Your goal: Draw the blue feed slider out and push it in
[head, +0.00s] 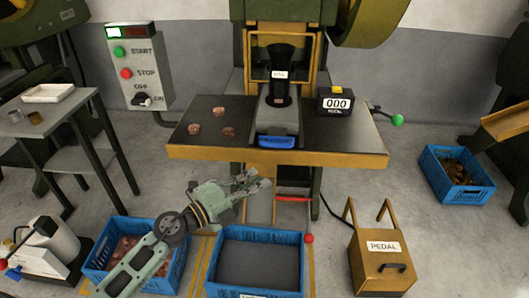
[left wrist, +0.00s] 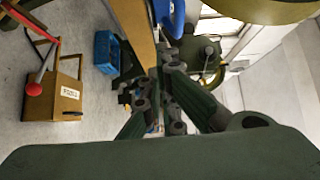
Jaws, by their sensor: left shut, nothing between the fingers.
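The blue feed slider (head: 276,142) sits at the front of the grey feed unit on the press table (head: 279,156), at the table's front edge. A blue part that looks like the slider shows at the top of the left wrist view (left wrist: 177,16). My left gripper (head: 262,183) is in front of the table and below its edge, apart from the slider. Its fingers are shut and empty, and they also show in the left wrist view (left wrist: 165,78). My right gripper is not in view.
Copper pieces (head: 222,112) lie on the table left of the feed unit, and a counter box (head: 335,102) stands right of it. Below are a blue crate (head: 208,276) and a pedal box (head: 380,268). A lever with a green knob (head: 397,120) juts out right.

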